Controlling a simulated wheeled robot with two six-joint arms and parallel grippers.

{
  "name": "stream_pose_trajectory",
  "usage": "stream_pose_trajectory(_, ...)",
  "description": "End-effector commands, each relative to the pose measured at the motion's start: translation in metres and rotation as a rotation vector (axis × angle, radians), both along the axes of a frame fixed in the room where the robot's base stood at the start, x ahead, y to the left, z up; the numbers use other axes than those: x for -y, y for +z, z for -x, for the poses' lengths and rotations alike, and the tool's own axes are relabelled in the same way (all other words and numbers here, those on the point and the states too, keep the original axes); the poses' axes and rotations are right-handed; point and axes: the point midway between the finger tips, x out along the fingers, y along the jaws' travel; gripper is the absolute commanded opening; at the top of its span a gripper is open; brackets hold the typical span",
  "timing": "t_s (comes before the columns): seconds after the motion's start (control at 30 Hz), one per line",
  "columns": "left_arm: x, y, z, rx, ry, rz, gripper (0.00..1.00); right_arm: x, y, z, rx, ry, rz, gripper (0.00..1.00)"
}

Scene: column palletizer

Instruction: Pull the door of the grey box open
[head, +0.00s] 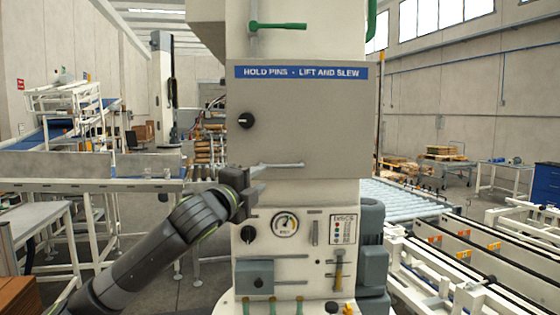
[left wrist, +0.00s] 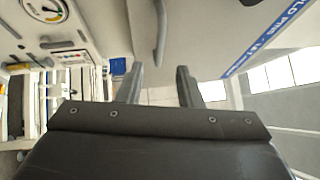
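The grey box (head: 310,115) is the wide cabinet on the front of the column, under a blue sign reading HOLD PINS - LIFT AND SLEW. A black knob (head: 246,120) sits at its left. A pale bar handle (head: 284,165) runs across near its lower edge; in the left wrist view the handle (left wrist: 161,35) lies beyond the fingers. My left gripper (head: 260,179) is just below and left of the handle. Its two fingers stand apart with nothing between them in the left wrist view (left wrist: 158,85). The door looks shut. My right gripper is out of view.
Below the box are a gauge (head: 285,224), another black knob (head: 248,234) and a smaller blue-grey box (head: 254,278). A grey motor (head: 372,245) stands at the column's lower right. A roller conveyor (head: 405,197) lies to the right.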

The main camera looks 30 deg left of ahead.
Motion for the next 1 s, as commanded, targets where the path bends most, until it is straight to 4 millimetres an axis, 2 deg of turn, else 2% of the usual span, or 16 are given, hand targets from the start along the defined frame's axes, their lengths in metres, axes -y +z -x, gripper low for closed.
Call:
stream_pose_trajectory(0.03, 0.000, 0.004, -0.007, 0.000, -0.002, 0.007, 0.33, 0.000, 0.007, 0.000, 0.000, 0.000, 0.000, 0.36)
stream_pose_trajectory(0.6, -0.005, 0.016, -0.087, -0.001, -0.002, 0.004, 0.33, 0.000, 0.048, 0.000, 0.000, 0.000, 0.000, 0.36)
stream_pose_trajectory(0.8, -0.006, 0.017, -0.101, 0.000, -0.002, 0.002, 0.33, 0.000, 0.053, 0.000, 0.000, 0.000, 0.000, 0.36)
stream_pose_trajectory(1.0, -0.006, 0.016, -0.104, -0.001, -0.002, 0.000, 0.33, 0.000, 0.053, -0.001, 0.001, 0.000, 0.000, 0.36)
